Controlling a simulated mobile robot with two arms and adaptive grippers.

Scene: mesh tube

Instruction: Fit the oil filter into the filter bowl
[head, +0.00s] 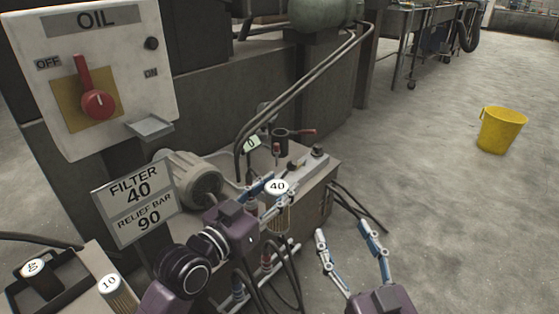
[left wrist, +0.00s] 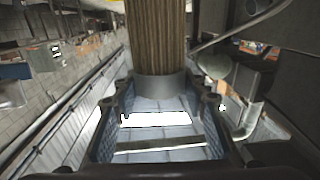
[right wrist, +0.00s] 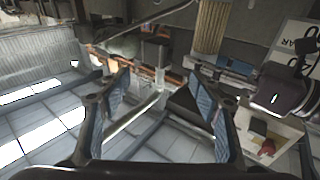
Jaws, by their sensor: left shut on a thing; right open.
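The oil filter, a brown pleated cylinder with a white top marked 40 (head: 278,214), is held upright in my left gripper (head: 272,194), in front of the machine. In the left wrist view the pleated filter (left wrist: 158,38) rises between the fingers, with a grey end band at their tips. A dark open cup (head: 284,142) on the machine top, beyond the filter, looks like the filter bowl; its inside is hard to see. My right gripper (head: 343,234) is open and empty, right of and below the filter. The right wrist view shows the filter (right wrist: 211,27) beyond its fingers.
A sign (head: 133,201) reads FILTER 40, RELIEF BAR 90. Filters marked 8 (head: 37,270) and 10 (head: 112,287) stand at lower left. An OIL switch box (head: 97,78) is at upper left. Hoses hang around the machine. Floor to the right is clear up to a yellow bucket (head: 502,130).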

